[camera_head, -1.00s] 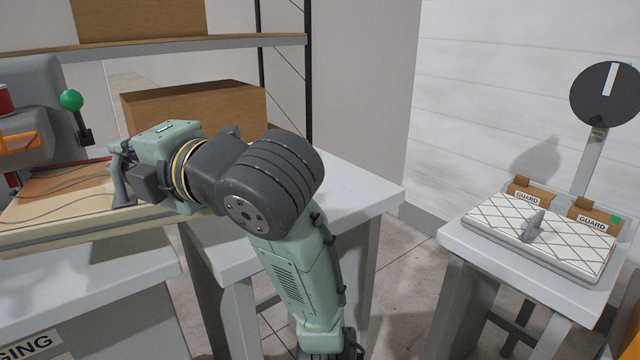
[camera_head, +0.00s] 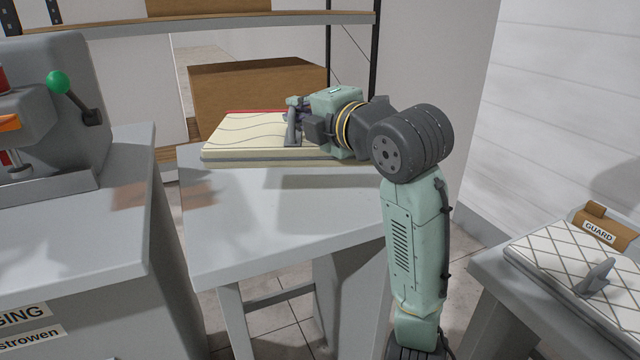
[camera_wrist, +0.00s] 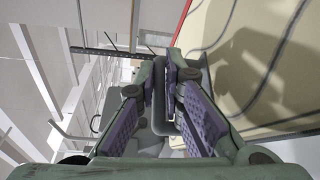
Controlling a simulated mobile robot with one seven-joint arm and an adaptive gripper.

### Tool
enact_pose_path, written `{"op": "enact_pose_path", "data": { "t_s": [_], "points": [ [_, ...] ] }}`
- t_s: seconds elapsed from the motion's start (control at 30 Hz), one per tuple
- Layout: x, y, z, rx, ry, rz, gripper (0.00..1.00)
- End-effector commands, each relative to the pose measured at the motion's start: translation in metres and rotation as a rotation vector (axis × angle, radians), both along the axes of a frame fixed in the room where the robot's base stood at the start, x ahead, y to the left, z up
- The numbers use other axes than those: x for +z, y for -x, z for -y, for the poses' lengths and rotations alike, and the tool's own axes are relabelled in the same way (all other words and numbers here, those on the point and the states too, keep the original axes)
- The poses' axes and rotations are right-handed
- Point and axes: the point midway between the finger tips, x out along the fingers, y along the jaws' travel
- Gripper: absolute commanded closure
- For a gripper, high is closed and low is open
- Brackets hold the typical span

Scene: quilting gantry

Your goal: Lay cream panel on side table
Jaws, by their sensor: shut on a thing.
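The cream panel (camera_head: 238,132) has wavy dark lines, a red strip along its far edge and a grey upright handle (camera_head: 291,130). My gripper (camera_head: 293,118) is shut on this handle and holds the panel roughly level over the back of the grey side table (camera_head: 280,225). A shadow lies on the bare top in front of it. I cannot tell if the panel's underside touches the table. In the wrist view the panel (camera_wrist: 245,75) fills the upper right, and the fingers (camera_wrist: 165,85) close around the grey handle. My wrist hides the panel's right end.
A grey machine with a green-knobbed lever (camera_head: 58,82) stands on a bench (camera_head: 95,240) at left. A cardboard box (camera_head: 258,95) and shelf stand behind. At right, another table (camera_head: 480,275) holds a white diamond-quilted panel (camera_head: 555,255) by a brown GUARD block (camera_head: 603,232). The side table's front is clear.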

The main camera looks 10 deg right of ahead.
Motion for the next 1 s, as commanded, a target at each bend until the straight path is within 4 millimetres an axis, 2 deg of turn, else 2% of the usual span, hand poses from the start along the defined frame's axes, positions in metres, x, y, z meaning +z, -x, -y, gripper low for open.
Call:
{"op": "enact_pose_path", "data": {
  "t_s": [0.3, 0.47, 0.7, 1.0],
  "points": [
    [-0.049, -0.001, 0.000, -0.001, -0.002, -0.003, 1.00],
    [-0.061, -0.001, 0.000, 0.000, -0.001, -0.002, 1.00],
    [-0.093, -0.001, 0.001, -0.001, -0.002, -0.002, 1.00],
    [-0.099, -0.001, 0.000, -0.001, 0.001, 0.001, 1.00]
  ]
}}
